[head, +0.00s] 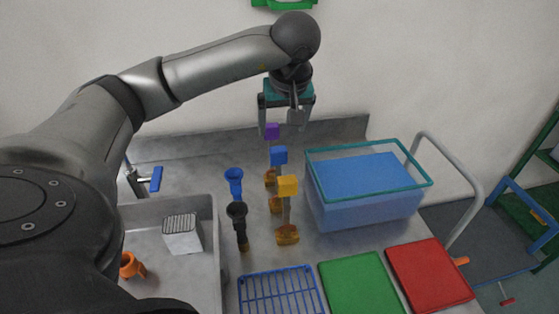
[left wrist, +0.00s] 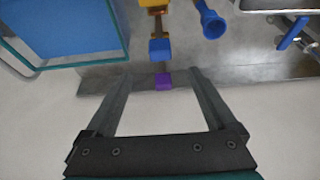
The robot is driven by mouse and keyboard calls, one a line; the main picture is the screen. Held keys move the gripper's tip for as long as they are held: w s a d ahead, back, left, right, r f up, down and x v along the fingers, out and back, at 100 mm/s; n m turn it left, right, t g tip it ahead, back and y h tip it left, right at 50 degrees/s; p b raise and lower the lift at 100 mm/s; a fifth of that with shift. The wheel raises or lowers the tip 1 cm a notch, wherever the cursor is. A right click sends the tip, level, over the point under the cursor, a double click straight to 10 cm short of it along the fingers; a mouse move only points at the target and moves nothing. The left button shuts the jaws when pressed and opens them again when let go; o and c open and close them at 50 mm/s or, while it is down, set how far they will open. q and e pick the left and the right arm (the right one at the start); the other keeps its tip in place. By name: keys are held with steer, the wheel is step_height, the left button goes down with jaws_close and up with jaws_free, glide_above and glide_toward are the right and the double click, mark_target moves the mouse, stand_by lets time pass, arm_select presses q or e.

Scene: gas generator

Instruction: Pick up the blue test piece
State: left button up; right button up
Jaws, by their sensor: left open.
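The blue test piece (head: 279,156) has a block-shaped blue top and stands between the purple test piece (head: 272,131) and the yellow one (head: 287,187) in a row on the counter. My left gripper (head: 285,121) points down, open and empty, near the purple top and behind the blue one. In the left wrist view the blue test piece (left wrist: 160,48) shows beyond the fingertips, and the purple top (left wrist: 163,81) shows between the open fingers. The lower part of the blue piece is partly hidden by the yellow one. My right gripper is not in view.
A blue funnel-shaped piece (head: 234,182) and a black one (head: 238,213) stand just left of the row. A clear bin with blue contents (head: 330,208) stands close on the right. The sink (head: 208,240), blue rack (head: 281,292), green tray (head: 362,285) and red tray (head: 430,275) are nearer.

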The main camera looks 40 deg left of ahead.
mark_target(278, 157)
arm_select(q)
steer(key=b+x, duration=0.1)
steer(key=x, duration=1.4)
steer(key=shift+a+f, duration=0.1)
steer(key=shift+f, duration=0.05)
jaws_close()
stand_by(0.4)
